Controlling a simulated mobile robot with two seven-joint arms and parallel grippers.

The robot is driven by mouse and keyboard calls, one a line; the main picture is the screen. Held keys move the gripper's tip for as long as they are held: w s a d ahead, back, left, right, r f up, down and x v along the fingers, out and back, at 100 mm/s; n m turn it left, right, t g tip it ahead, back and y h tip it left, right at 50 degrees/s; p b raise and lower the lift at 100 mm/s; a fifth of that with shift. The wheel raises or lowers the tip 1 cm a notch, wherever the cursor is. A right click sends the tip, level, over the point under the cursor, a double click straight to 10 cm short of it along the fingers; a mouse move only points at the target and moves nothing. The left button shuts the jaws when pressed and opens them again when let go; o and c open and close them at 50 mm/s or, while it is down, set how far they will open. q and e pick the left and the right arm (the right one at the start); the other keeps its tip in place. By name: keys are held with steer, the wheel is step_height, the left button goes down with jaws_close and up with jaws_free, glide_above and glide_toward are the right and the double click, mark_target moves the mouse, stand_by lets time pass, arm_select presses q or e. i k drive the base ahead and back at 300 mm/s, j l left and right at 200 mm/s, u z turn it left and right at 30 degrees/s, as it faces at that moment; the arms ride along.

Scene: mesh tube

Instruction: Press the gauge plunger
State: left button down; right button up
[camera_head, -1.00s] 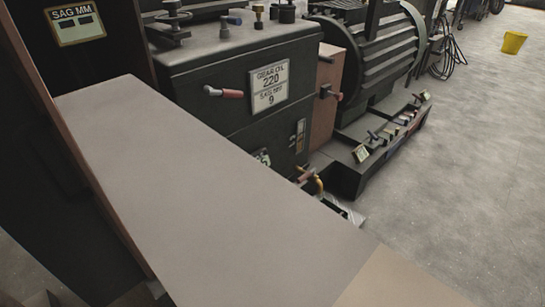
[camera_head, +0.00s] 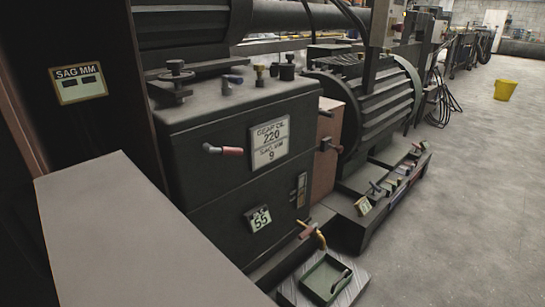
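A framed plate marked "SAG MM" with small dark windows (camera_head: 80,84) is on the dark upright panel at the upper left. Which part is the gauge plunger I cannot tell. Neither gripper is in view.
A flat grey surface (camera_head: 130,240) fills the lower left, close in front of the housing. A ribbed machine (camera_head: 375,105) stands behind. Grey floor at right is open, with a yellow bucket (camera_head: 505,90).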

mark_target(107, 166)
steer(key=i+l+u, duration=0.55)
steer(key=i+l, duration=0.15)
